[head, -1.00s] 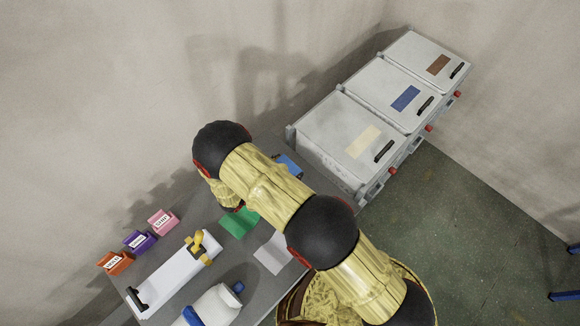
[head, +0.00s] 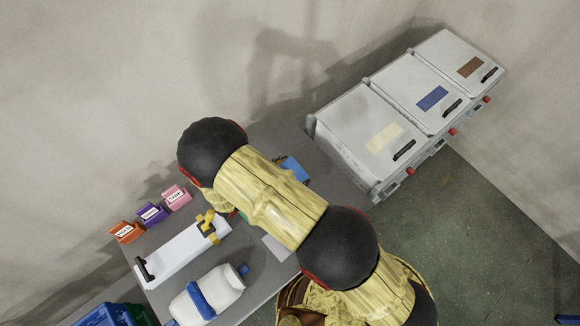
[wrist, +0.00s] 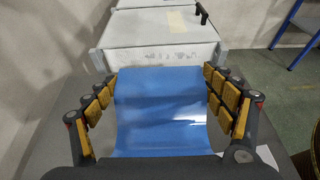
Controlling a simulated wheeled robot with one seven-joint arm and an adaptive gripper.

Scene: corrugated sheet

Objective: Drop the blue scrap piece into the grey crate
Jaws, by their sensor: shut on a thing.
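The blue scrap piece (wrist: 160,115) is a curved blue sheet. In the wrist view it spans the space between the yellow-padded fingers of my gripper (wrist: 162,82), which is shut on it. In the head view a part of the blue piece (head: 295,170) shows past my arm, over the far end of the grey table. My arm hides most of the gripper there. Grey lidded boxes (head: 362,130) stand beyond the table with cream, blue and brown labels. I see no open grey crate for certain.
A blue crate (head: 100,316) shows at the lower left.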

